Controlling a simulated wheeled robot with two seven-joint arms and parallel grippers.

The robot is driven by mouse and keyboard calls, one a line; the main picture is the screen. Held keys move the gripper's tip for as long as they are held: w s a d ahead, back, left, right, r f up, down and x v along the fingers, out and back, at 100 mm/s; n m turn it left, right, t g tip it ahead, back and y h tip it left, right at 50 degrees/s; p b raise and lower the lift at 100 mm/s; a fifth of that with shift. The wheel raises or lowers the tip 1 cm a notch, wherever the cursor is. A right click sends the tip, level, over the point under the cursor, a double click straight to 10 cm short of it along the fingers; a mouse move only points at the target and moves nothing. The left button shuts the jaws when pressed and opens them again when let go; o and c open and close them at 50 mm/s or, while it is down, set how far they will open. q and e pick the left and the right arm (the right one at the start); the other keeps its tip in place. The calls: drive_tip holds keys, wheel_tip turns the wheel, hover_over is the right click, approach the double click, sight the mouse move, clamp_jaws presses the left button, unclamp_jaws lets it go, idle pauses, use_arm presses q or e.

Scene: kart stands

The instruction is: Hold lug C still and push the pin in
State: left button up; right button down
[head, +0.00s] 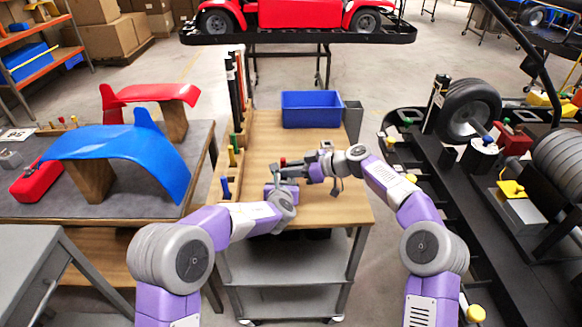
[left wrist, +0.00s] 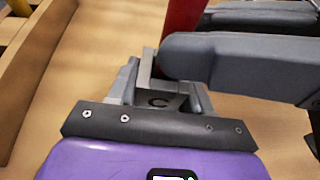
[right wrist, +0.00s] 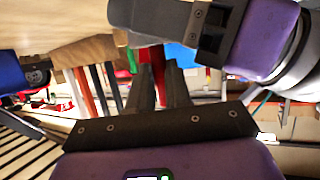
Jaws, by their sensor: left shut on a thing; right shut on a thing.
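Lug C (left wrist: 158,101), a grey metal piece marked C, sits between the fingers of my left gripper (left wrist: 160,95) in the left wrist view. My left gripper (head: 279,180) is low over the wooden cart top in the head view. The red pin (left wrist: 184,18) stands by the far side of the lug, and its red top (head: 283,161) shows in the head view. My right gripper (head: 300,171) is shut on the pin, whose red part (right wrist: 157,68) shows between the fingers (right wrist: 160,82) in the right wrist view. The pin's lower end and the hole are hidden.
A blue bin (head: 311,109) and a grey bin (head: 352,121) stand at the back. A wooden rack (head: 241,160) with coloured pins runs along the left edge.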

idle(0.3)
drive_tip(key=c, duration=1)
unclamp_jaws()
drive_tip(key=v, duration=1.2)
drive_tip(key=shift+f, duration=0.1)
use_arm(q)
drive_tip(key=o, duration=1.3)
drive_tip(key=shift+o, duration=0.2)
